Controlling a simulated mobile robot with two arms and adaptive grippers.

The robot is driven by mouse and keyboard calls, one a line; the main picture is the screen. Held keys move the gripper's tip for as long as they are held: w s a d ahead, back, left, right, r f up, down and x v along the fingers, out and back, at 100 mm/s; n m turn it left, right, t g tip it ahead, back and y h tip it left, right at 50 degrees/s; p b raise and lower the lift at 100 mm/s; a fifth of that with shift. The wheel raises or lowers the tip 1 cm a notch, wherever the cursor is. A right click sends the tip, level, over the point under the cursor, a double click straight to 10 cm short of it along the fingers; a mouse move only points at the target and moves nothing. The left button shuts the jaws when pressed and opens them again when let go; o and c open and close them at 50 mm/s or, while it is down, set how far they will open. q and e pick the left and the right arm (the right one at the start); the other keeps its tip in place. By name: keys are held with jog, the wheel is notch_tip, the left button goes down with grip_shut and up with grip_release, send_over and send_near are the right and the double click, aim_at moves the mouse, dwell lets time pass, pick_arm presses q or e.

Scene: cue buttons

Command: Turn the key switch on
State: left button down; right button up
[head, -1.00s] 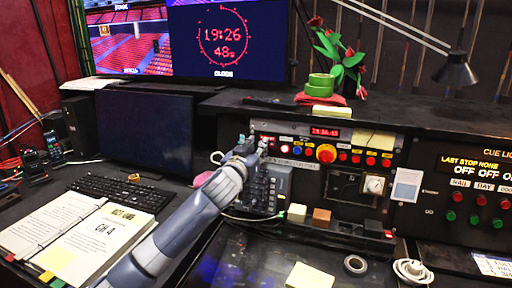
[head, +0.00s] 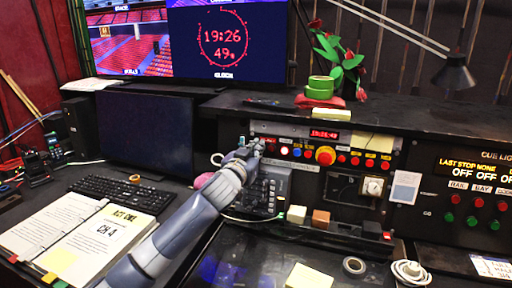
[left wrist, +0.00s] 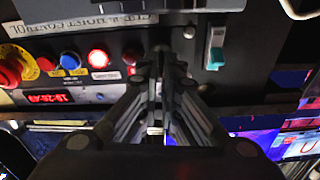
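My left gripper (head: 257,146) is at the left end of the control panel (head: 345,143), its fingers pointing at the panel face. In the left wrist view the two fingers of my left gripper (left wrist: 160,58) come together at their tips, close to the panel. I cannot make out the key switch clearly; the fingers cover the panel spot in front of them. My right gripper is not in view.
A lit white button (left wrist: 98,59), a blue button (left wrist: 70,60) and a large red button with a yellow ring (head: 325,155) line the panel. A dark keypad unit (head: 262,192) stands below my left gripper. A keyboard (head: 107,191) and an open binder (head: 75,235) lie on the desk.

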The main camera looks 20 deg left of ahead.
pick_arm(q)
jog(key=m+h+p, duration=0.1)
jog(key=m+p, duration=0.4)
jog(key=m, duration=0.1)
jog(key=m+g+h+p, duration=0.1)
jog(key=m+p, duration=0.5)
jog(key=shift+d+m, duration=0.2)
jog(key=shift+m, duration=0.2)
jog(key=m+p, duration=0.2)
jog(key=shift+f+m+g, duration=0.1)
jog(key=shift+m+g, duration=0.2)
jog(key=shift+s+f+m+p, duration=0.1)
jog(key=shift+f+m+p, duration=0.15)
jog(key=shift+m+p, duration=1)
jog(key=c, duration=1.8)
grip_release()
